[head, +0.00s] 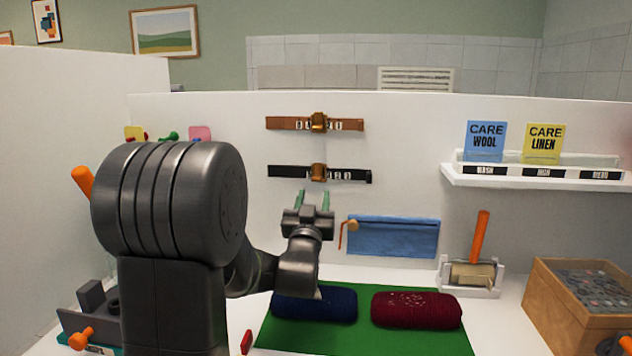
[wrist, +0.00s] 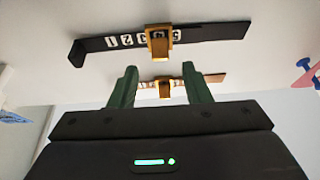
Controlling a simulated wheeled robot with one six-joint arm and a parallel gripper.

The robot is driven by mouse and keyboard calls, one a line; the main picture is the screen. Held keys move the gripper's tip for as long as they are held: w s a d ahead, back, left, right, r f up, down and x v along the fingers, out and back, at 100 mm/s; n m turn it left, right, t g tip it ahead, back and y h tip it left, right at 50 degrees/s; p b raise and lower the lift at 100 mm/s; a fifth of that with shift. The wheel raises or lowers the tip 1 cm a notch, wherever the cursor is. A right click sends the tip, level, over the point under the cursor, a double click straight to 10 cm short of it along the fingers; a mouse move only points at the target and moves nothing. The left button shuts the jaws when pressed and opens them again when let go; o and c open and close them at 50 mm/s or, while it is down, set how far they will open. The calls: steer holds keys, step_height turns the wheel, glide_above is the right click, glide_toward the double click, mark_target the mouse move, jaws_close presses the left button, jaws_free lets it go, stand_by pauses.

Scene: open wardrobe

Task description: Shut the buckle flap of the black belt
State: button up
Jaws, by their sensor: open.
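The black belt (head: 287,172) runs level along the white back panel, with white number labels and a gold-brown buckle (head: 318,172) near its middle. The belt also shows across the top of the wrist view (wrist: 215,35), with its buckle (wrist: 160,42) just beyond the fingertips. The buckle has a raised, boxy look; how far its flap stands open is too small to tell. My gripper (head: 313,198) has two green fingers, apart and empty, just below the black belt in the head view. The fingers (wrist: 159,75) straddle the buckle's line in the wrist view, not touching it.
A brown belt (head: 285,123) with a similar buckle hangs above. A blue zipped pouch (head: 400,238) is at lower right. A shelf (head: 540,180) with care cards, a lint roller (head: 479,240) and a wooden box (head: 545,305) stand farther right. Rolled knits (head: 415,309) lie below on a green mat (head: 365,342).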

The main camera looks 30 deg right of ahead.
mark_target(317, 180)
steer(key=shift+p+x, duration=0.35)
steer(key=shift+x, duration=2.4)
jaws_close()
steer(key=shift+f+b, duration=0.25)
steer(key=shift+b, duration=0.4)
steer(key=b, duration=0.2)
steer(key=t+b, duration=0.1)
steer(key=b, duration=0.1)
steer(key=shift+w+d+f+h, duration=0.1)
steer(key=shift+w+f+h, duration=0.05)
steer(key=shift+f+h, duration=0.2)
steer(key=shift+r+b, duration=0.1)
steer(key=shift+b, duration=0.2)
steer(key=shift+r, duration=0.2)
